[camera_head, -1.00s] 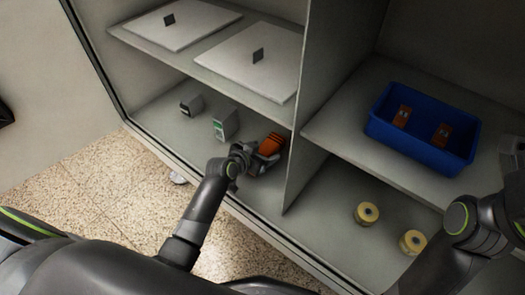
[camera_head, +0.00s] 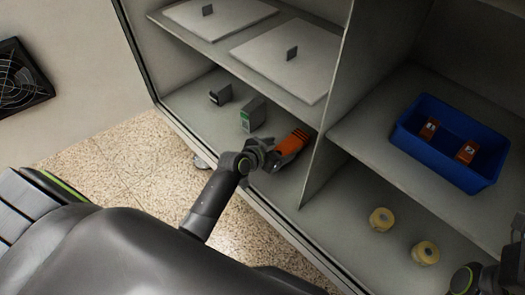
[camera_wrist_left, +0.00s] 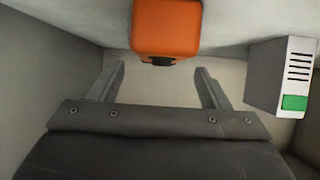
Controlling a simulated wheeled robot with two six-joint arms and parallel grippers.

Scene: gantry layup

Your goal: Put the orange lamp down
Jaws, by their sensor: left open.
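The orange lamp (camera_head: 291,143), with dark stripes, rests on the lower left shelf (camera_head: 197,116) beside the upright divider. It also shows in the left wrist view (camera_wrist_left: 167,28), just beyond my fingertips and apart from them. My left gripper (camera_head: 270,157) is at the near end of the lamp, low over the shelf's front. In the left wrist view my left gripper (camera_wrist_left: 160,80) has its two fingers spread with nothing between them.
A grey box with a green patch (camera_head: 253,114) stands left of the lamp, and a smaller grey box (camera_head: 220,93) farther left. White panels (camera_head: 290,57) lie on the shelf above. Right of the divider (camera_head: 327,140) are a blue bin (camera_head: 440,168) and two yellow rolls (camera_head: 382,219).

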